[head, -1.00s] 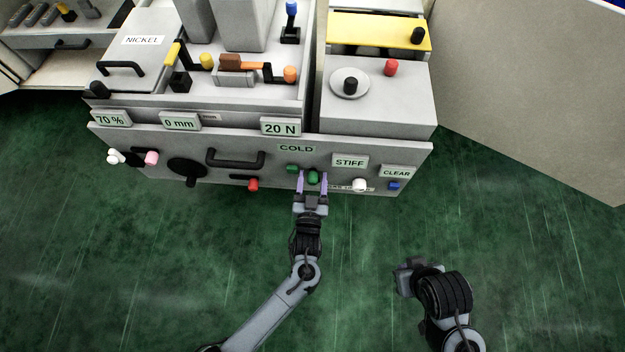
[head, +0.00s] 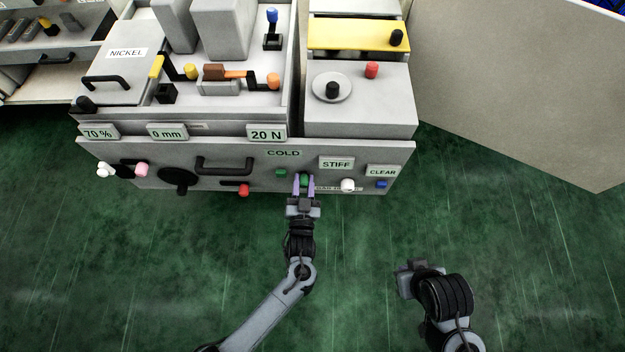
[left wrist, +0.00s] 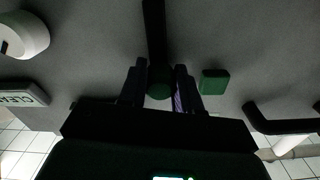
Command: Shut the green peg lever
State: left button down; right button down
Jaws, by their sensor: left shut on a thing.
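The green peg lever (head: 303,179) is on the front panel (head: 215,180) of the grey machine, below the COLD label (head: 284,153). My left gripper (head: 303,184) is shut on its round green knob. In the left wrist view the knob (left wrist: 159,84) sits between the two purple fingers (left wrist: 157,90), at the end of a dark bar. Most of the knob's sides are hidden by the fingers. My right gripper (head: 406,278) is at the lower right over the floor, away from the machine, and its jaws are unclear.
A small green block (head: 281,172) is just left of the lever. A white knob (head: 348,185), a blue knob (head: 381,184) and the STIFF label (head: 336,163) are to its right. A red knob (head: 244,190) and a black handle (head: 224,166) are to its left. The green floor in front is clear.

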pick_arm(q)
jog(key=shift+s+d+f, duration=0.1)
jog(key=shift+f, duration=0.05)
jog(key=c, duration=0.8)
grip_release()
jog(key=shift+s+r+p, duration=0.2)
jog(key=shift+s+p, duration=0.1)
jog(key=shift+s, duration=0.15)
jog(key=shift+s+f+p, duration=0.15)
jog(key=shift+s+p, duration=1.85)
jog(key=shift+s, duration=2.95)
